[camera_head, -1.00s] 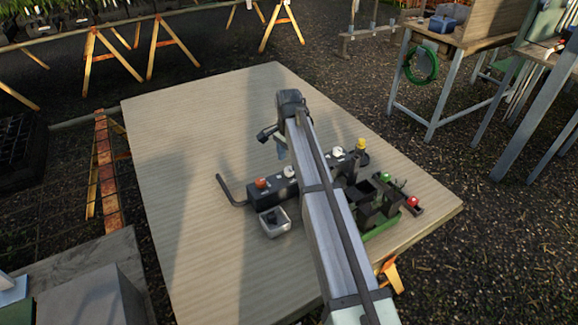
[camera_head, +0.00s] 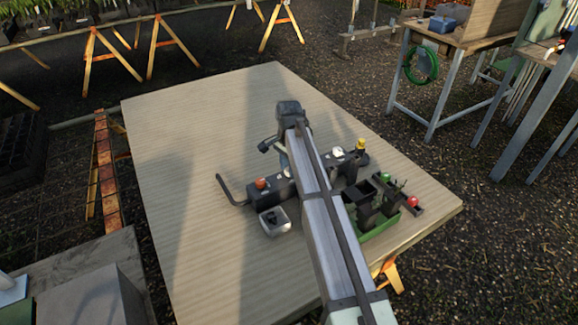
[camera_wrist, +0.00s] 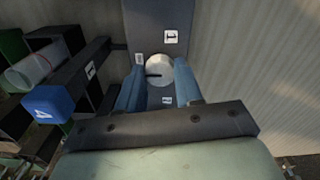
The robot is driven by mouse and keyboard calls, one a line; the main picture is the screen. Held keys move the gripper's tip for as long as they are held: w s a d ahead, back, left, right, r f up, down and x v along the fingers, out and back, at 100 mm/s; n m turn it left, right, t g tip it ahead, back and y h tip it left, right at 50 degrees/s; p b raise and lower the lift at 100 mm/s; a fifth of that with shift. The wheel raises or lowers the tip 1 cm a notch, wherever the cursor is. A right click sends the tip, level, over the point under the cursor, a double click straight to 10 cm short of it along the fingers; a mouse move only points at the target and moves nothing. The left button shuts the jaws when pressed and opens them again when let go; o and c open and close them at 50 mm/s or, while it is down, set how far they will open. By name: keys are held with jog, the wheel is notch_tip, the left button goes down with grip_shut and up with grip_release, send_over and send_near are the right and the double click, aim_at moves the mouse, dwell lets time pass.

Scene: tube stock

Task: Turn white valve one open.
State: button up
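In the wrist view a round white valve knob (camera_wrist: 162,66) sits on a dark block, with a dark mark on its left side. A label reading 1 (camera_wrist: 171,37) is just above it. The blue fingers of my gripper (camera_wrist: 160,78) stand on either side of the knob, apart from each other. I cannot tell whether they touch it. In the head view the dark manifold (camera_head: 262,196) carries an orange knob (camera_head: 261,183) and white ones; my arm hides part of it. My gripper (camera_head: 284,160) is over the manifold, its fingertips mostly hidden.
A small grey tray (camera_head: 270,226) stands in front of the manifold. A green tray (camera_head: 382,229) with dark holders is to its right, near the table edge. A bent pipe (camera_head: 225,190) sticks out left. The left side of the table (camera_head: 190,150) is clear.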

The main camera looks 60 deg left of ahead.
jog(key=c, duration=0.5)
jog(key=n, duration=0.7)
jog(key=shift+n, duration=0.3)
jog(key=n, duration=1)
jog(key=shift+n, duration=0.3)
